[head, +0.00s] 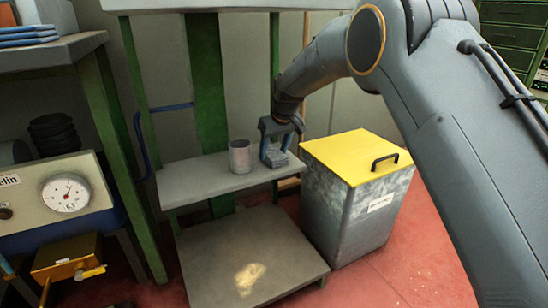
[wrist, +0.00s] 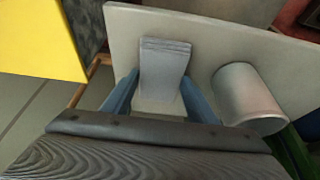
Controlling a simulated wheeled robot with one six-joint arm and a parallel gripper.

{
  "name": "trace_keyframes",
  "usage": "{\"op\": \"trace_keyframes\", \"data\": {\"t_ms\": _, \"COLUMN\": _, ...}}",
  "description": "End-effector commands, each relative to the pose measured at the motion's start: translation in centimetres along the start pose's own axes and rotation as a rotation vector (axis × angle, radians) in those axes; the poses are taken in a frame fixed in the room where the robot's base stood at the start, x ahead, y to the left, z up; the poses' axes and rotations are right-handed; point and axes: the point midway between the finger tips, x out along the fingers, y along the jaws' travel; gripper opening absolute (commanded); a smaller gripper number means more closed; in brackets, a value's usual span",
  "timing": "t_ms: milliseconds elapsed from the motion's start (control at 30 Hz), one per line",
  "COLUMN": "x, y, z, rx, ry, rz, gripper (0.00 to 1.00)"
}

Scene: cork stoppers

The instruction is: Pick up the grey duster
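The grey duster (wrist: 165,60) is a pale grey piece with fine ridges at its far edge. It is on the grey shelf (head: 205,185), close to the shelf's right end, and shows small in the head view (head: 275,159). My gripper (head: 274,150) is low over the shelf with its blue fingers pointing down around the duster. In the wrist view my gripper (wrist: 160,78) is open, one finger on each side of the duster. I cannot tell whether either finger touches it. The dark wrist housing hides the nearest part below.
A grey cylindrical pot (head: 240,157) stands on the shelf just left of my gripper; it also shows in the wrist view (wrist: 247,97). A metal bin with a yellow lid (head: 345,155) stands to the right. A lower shelf (head: 250,255) bears a yellowish patch.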

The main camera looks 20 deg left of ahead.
Motion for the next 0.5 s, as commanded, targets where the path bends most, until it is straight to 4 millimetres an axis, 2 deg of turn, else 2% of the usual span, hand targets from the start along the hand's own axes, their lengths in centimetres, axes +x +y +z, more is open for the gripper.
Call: {"op": "trace_keyframes", "data": {"t_ms": 500, "x": -0.27, "y": 0.02, "z": -0.18, "rx": -0.001, "ry": 0.002, "rz": 0.000, "gripper": 0.31}}
